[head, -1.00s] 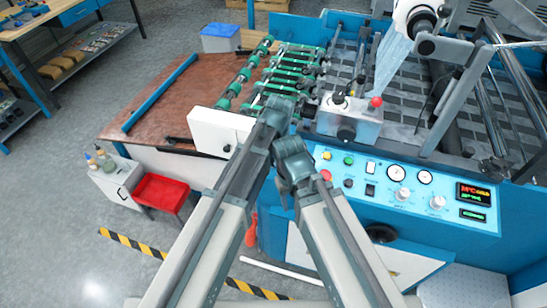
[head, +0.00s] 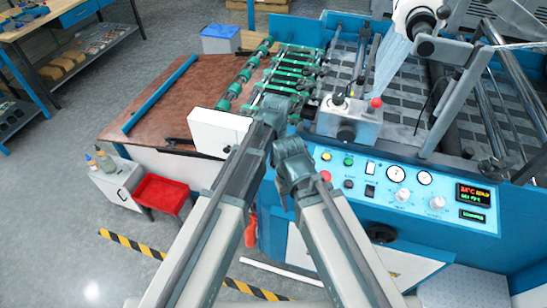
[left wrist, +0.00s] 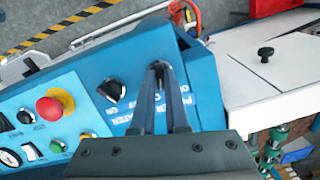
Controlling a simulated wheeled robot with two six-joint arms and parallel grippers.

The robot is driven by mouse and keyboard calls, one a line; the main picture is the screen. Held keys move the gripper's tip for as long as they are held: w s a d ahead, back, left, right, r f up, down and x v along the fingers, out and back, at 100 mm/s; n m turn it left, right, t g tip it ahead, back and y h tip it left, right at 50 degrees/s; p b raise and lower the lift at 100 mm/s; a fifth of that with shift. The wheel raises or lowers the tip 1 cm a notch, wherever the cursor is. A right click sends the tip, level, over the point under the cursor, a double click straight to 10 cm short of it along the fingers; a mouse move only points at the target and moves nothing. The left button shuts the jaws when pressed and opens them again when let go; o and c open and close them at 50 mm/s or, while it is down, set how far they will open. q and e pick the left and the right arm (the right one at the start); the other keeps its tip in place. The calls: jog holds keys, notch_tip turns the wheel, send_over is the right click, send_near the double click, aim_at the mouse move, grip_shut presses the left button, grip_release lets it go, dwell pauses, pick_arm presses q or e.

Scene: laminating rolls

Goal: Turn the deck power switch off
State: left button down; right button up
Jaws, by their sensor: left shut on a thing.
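In the left wrist view, my left gripper (left wrist: 161,74) has its narrow fingers together at the blue panel (left wrist: 85,75), closed on a small switch that the fingertips mostly hide. White ON and OFF lettering shows beside the fingers, partly covered by them. A black rotary knob (left wrist: 111,91) sits to the left, apart from the fingers. In the head view, the left arm reaches up to the front of the blue machine, with its fingertips hidden. The right arm's forearm shows there, but I cannot see its gripper fingers.
A red emergency button (left wrist: 50,108) sits on the panel left of the knob. A white block (left wrist: 265,70) is to the right. In the head view, gauges and a display (head: 473,195) are on the machine's front, and a red bin (head: 161,194) stands at left.

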pick_arm(q)
jog(key=n, duration=0.4)
jog(key=shift+s+a+f+n+h, duration=0.1)
jog(key=shift+n+h, duration=0.2)
jog(key=shift+h, duration=0.1)
jog(key=shift+n+h, duration=0.4)
jog(key=shift+n, duration=1.5)
jog(key=shift+s, duration=0.1)
jog(key=c, duration=0.9)
grip_release()
jog(key=shift+w, duration=0.25)
jog(key=r+p, duration=0.4)
jog(key=a+r+p, duration=0.1)
jog(key=r+p, duration=0.8)
jog(key=shift+s+a+r+p, duration=0.15)
jog(key=shift+a+r+p, duration=0.1)
jog(key=shift+r+p, duration=0.15)
